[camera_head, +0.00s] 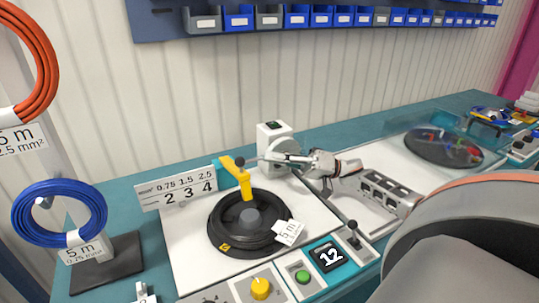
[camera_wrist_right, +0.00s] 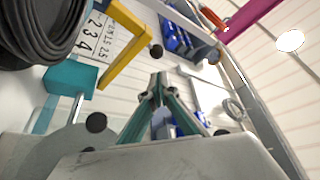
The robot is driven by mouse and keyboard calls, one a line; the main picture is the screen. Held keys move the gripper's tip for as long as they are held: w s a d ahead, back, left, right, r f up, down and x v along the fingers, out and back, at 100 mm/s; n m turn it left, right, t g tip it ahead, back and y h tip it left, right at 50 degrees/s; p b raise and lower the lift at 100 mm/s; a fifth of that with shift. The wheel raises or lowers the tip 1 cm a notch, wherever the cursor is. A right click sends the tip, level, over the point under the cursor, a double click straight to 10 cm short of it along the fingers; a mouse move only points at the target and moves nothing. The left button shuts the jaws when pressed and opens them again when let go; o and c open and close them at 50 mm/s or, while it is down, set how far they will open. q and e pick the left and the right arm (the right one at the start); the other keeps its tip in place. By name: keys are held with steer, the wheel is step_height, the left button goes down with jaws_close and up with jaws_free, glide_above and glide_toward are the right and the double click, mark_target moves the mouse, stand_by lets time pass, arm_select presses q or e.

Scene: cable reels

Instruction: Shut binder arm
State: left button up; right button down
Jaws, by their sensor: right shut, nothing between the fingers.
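The yellow binder arm (camera_head: 240,178) stands at the back of the black cable reel (camera_head: 222,230) and reaches over it. Its black knob (camera_head: 239,161) is at the upper end. In the right wrist view the binder arm (camera_wrist_right: 124,47) shows at the top, with its black knob (camera_wrist_right: 155,51) just beyond my fingertips. My right gripper (camera_head: 270,160) comes from the right, shut and empty, close to the knob; its closed fingers also show in the wrist view (camera_wrist_right: 158,80). I cannot tell whether they touch the knob. My left gripper is not in view.
A white machine block (camera_head: 272,131) stands behind the gripper. A scale plate (camera_head: 178,191) is left of the reel. A yellow dial (camera_head: 260,288), a green button (camera_head: 302,277), a display reading 12 (camera_head: 329,256) and a lever (camera_head: 353,237) are in front. Blue cable (camera_head: 60,189) hangs at left.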

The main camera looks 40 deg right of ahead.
steer(key=p+x, duration=0.1)
steer(key=x, duration=0.6)
steer(key=shift+w+a, duration=0.2)
steer(key=shift+a, duration=0.1)
steer(key=shift+n+y, duration=0.3)
steer(key=shift+n, duration=0.4)
steer(key=f, duration=0.1)
steer(key=s+f, duration=0.2)
steer(key=f, duration=0.1)
steer(key=shift+a+f, duration=0.1)
steer(key=shift+a, duration=0.1)
steer(key=shift+f, duration=0.1)
steer(key=v, duration=0.7)
steer(key=shift+d+r, duration=0.25)
steer(key=shift+s, duration=0.1)
